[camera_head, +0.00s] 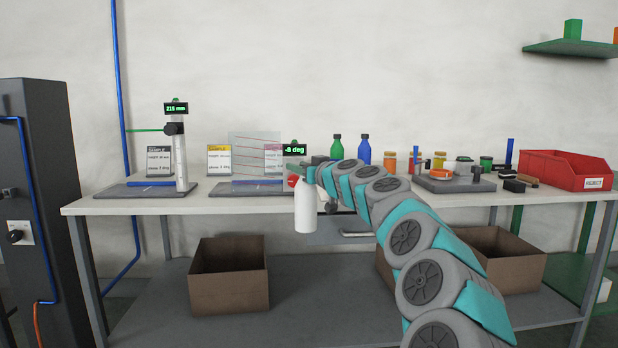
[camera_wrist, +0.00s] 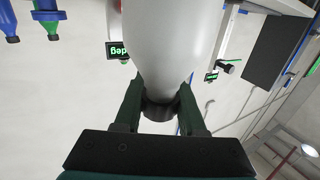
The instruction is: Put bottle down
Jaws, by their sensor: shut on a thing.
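A white bottle (camera_head: 305,207) hangs upright from my gripper (camera_head: 310,172) in front of the table's front edge, in the head view. In the wrist view the bottle's pale body (camera_wrist: 172,45) fills the top middle. The two green fingers of my gripper (camera_wrist: 160,108) are shut on its dark neck (camera_wrist: 160,110). The bottle's base shows below the level of the tabletop (camera_head: 220,204) in the head view, and nothing is seen touching it from below.
Measuring stations stand on the table, one with a "215 mm" display (camera_head: 176,108) and one with a "-8 deg" display (camera_head: 294,149). A green bottle (camera_head: 337,148), a blue bottle (camera_head: 364,150), several jars and a red reject bin (camera_head: 565,170) stand right. A brown box (camera_head: 229,277) is below.

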